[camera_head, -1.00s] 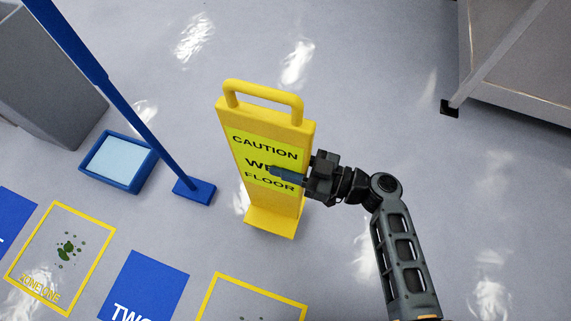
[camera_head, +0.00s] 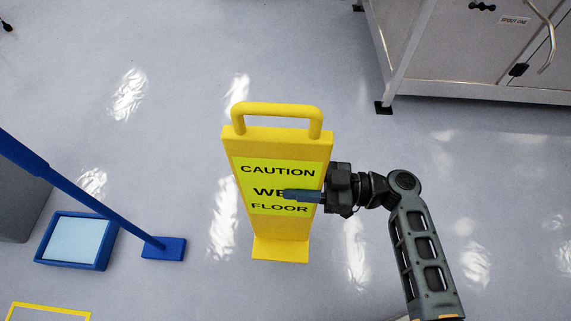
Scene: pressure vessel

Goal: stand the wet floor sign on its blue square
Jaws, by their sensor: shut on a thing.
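The yellow wet floor sign (camera_head: 278,222) stands about upright in the middle of the head view, reading "CAUTION WET FLOOR", with a loop handle on top. My gripper (camera_head: 305,196) is shut on the sign's right edge, one blue finger lying across the front face over the word "WET". The other finger is hidden behind the sign. I cannot tell whether the sign's foot touches the floor or hangs just above it. No blue square on the floor shows in the current view.
A blue tray (camera_head: 77,241) with a pale inside lies at the left, beside a blue mop (camera_head: 165,248) with a long handle. A yellow floor outline (camera_head: 50,311) shows at bottom left. A grey bin (camera_head: 20,203) is at the left edge. A metal cabinet (camera_head: 450,50) stands at upper right.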

